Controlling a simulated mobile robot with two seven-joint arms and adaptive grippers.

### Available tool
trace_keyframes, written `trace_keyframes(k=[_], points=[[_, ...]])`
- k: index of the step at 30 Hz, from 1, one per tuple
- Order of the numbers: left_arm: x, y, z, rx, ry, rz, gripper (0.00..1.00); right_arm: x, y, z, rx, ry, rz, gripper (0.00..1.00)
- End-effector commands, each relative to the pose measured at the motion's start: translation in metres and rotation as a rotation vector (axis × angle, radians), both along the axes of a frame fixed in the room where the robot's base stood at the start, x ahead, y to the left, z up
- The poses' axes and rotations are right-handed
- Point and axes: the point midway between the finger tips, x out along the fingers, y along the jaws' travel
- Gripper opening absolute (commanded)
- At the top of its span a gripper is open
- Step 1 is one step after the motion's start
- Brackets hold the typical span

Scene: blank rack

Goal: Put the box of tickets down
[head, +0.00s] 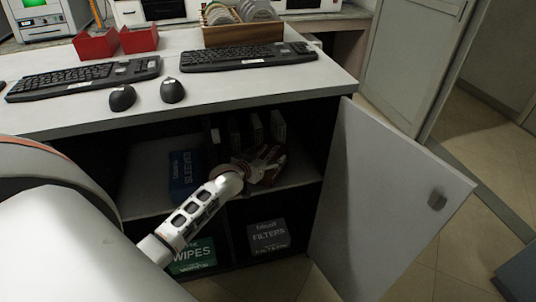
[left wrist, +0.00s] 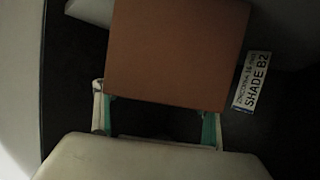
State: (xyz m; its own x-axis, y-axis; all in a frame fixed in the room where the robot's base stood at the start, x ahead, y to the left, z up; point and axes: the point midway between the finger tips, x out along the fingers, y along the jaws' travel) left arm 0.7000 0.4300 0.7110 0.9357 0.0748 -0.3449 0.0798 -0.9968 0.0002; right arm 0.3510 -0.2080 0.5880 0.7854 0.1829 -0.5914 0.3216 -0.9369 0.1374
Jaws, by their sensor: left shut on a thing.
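My left arm reaches into the open cabinet under the desk in the head view. Its gripper (head: 265,165) is at the upper shelf (head: 148,192), small and dark there. In the left wrist view the left gripper (left wrist: 158,118) is shut on an orange-brown box (left wrist: 178,50), which I take as the box of tickets. The box fills the upper middle of that view, and its far side is hidden. I cannot tell whether its underside touches the shelf. My right gripper is not in view.
A blue box (head: 184,176) stands left of the gripper, with several upright pale items behind. A label reading SHADE B2 (left wrist: 252,80) is close beside the held box. A green WIPES box (head: 193,256) and grey FILTERS box (head: 268,237) sit below. The open door (head: 385,200) bounds the right.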

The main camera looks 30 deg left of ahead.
Motion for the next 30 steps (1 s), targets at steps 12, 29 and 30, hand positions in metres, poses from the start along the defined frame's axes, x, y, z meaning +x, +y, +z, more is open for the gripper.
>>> trace_keyframes(k=[12,29,30], points=[[0.001,0.000,-0.002,-0.001,-0.005,-0.001,0.89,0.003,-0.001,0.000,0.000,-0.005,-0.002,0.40],[-0.024,-0.002,0.002,-0.001,0.002,-0.001,0.89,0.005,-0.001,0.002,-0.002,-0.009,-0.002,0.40],[-0.030,-0.002,0.005,0.000,0.001,-0.001,0.89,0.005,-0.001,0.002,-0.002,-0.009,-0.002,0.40]])
